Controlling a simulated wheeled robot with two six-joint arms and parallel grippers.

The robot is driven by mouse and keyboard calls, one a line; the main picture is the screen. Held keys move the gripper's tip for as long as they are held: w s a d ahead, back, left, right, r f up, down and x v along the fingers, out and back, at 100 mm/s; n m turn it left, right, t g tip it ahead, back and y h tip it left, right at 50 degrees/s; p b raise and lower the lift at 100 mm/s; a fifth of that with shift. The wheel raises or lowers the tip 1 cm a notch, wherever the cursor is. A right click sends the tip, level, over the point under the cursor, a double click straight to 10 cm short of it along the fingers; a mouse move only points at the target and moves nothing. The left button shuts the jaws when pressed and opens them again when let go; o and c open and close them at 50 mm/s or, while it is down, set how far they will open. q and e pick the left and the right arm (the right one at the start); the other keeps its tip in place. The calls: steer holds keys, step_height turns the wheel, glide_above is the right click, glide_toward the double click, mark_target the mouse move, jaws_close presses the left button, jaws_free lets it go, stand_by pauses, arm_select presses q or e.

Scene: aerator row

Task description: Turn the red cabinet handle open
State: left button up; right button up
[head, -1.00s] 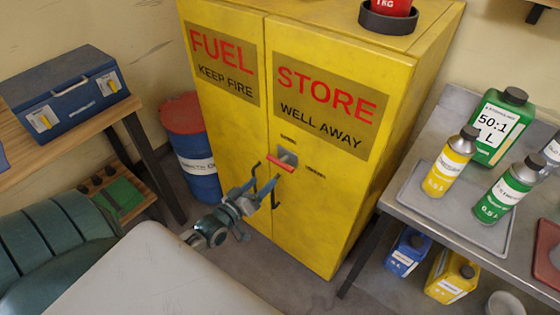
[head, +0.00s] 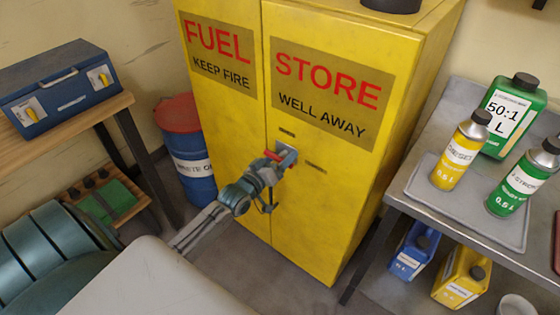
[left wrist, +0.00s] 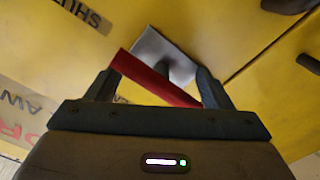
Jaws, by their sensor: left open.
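The yellow fuel cabinet (head: 330,190) stands shut, with its two doors meeting at a vertical seam. The red handle (head: 273,156) sits on a grey plate (head: 287,153) on the right door, near the seam. My left gripper (head: 272,173) is at the handle and covers part of it in the head view. In the left wrist view the red handle (left wrist: 150,78) lies slantwise across the space between the open fingers of my left gripper (left wrist: 155,82). I cannot tell whether the fingers touch it. My right gripper is not in view.
A metal bench (head: 467,90) with bottles on a grey tray (head: 424,178) stands to the right. A blue drum with a red lid (head: 181,112) is left of the cabinet. A blue toolbox (head: 60,88) rests on a wooden bench at left.

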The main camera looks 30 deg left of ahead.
arm_select(q)
steer(key=shift+w, duration=0.1)
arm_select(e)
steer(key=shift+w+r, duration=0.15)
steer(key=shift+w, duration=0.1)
